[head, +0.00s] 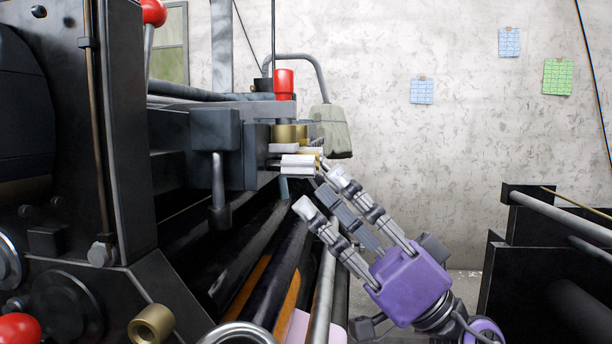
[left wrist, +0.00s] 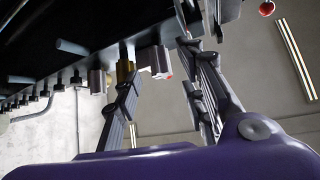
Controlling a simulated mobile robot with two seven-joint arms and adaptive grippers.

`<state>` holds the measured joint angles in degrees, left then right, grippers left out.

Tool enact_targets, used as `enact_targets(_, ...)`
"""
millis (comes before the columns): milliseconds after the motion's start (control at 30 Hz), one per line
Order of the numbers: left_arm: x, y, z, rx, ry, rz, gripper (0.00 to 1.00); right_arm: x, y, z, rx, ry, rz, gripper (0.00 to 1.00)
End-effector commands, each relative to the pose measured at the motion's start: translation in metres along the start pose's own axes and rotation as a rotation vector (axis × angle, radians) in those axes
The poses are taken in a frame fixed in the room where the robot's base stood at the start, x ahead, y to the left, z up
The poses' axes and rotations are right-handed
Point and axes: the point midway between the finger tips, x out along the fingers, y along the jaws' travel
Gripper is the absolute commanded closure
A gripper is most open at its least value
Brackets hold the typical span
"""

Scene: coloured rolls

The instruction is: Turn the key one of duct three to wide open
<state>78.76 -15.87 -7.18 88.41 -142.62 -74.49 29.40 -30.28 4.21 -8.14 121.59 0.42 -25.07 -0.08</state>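A row of small ink keys shows at the end of the machine in the head view: a white-silver key (head: 298,164) and brass parts (head: 284,134) behind and above it. I cannot tell which is key one of duct three. My left gripper (head: 324,190), purple with grey fingers, is open just below and right of the white-silver key. It also shows in the left wrist view (left wrist: 160,62), fingers apart. My right gripper is not seen.
The dark press (head: 190,130) fills the left side, with long rollers (head: 250,250) below the keys. A red cylinder (head: 284,82) and a hanging grey-green block (head: 331,130) stand near the keys. Another dark frame (head: 540,245) is at the right.

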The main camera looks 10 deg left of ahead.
Motion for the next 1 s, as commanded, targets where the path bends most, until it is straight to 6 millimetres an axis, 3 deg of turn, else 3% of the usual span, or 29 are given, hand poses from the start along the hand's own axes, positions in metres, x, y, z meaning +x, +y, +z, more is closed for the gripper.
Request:
enact_targets(100, 0.021, -0.001, -0.001, -0.001, -0.003, -0.002, 0.62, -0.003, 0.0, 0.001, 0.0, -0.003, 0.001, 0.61)
enact_targets(300, 0.043, -0.001, -0.001, 0.0, -0.002, -0.001, 0.62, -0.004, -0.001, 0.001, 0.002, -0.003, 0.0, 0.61)
enact_targets(633, 0.047, 0.0, 0.0, 0.001, 0.001, 0.001, 0.62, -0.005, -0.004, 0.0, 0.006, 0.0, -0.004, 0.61)
enact_targets(933, 0.047, 0.001, 0.0, 0.001, 0.001, 0.001, 1.0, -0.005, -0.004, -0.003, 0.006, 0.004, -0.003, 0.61)
enact_targets(1000, 0.047, 0.001, 0.0, 0.002, 0.001, 0.001, 1.0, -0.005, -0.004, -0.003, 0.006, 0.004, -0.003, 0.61)
